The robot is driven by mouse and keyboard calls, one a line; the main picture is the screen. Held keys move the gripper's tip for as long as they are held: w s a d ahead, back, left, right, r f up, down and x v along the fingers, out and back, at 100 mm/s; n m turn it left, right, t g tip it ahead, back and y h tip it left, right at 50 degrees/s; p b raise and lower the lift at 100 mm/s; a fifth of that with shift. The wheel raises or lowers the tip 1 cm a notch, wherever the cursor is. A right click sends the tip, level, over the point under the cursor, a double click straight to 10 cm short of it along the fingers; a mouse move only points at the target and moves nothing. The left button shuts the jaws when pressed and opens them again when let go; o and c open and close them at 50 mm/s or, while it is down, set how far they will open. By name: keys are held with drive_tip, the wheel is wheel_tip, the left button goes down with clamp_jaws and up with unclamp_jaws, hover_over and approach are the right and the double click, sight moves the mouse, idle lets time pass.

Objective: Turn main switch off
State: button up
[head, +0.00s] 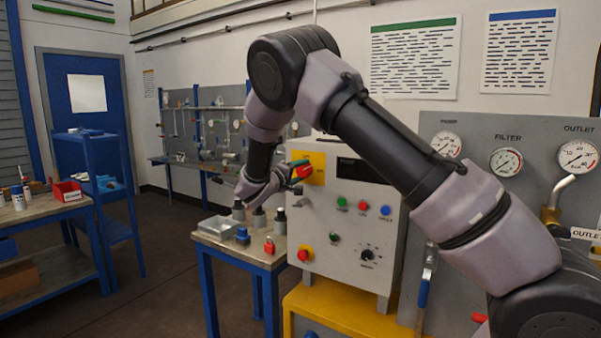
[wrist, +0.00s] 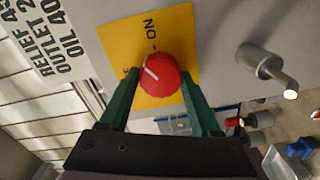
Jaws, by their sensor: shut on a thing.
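The main switch is a round red knob (wrist: 160,76) on a yellow plate (wrist: 120,38) marked "ON". Another marking at the plate's left edge is mostly hidden by a finger. The knob's white line points up and left in the wrist view, between "ON" and that marking. My gripper (wrist: 160,98) has its green fingers on either side of the knob and is shut on it. In the head view, my gripper (head: 299,172) is at the yellow plate (head: 318,163) on the upper left of the grey control box (head: 345,215), with a bit of red showing.
A small table (head: 240,248) with bottles and a red padlock (head: 269,246) stands left of the box. A metal peg (wrist: 275,72) sticks out near the plate. Gauges and a pipe are at the right. Open floor lies at the left.

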drive_tip(key=n, duration=0.6)
drive_tip(key=shift+f+n, duration=0.15)
drive_tip(key=shift+n, duration=0.15)
drive_tip(key=n, duration=0.4)
drive_tip(key=shift+s+n, duration=0.1)
drive_tip(key=shift+n, duration=0.3)
drive_tip(key=o, duration=1.4)
drive_tip(key=v, duration=1)
drive_tip(key=shift+s+a+f, duration=0.1)
drive_tip(key=shift+s+a, duration=0.1)
drive_tip(key=shift+s, duration=0.1)
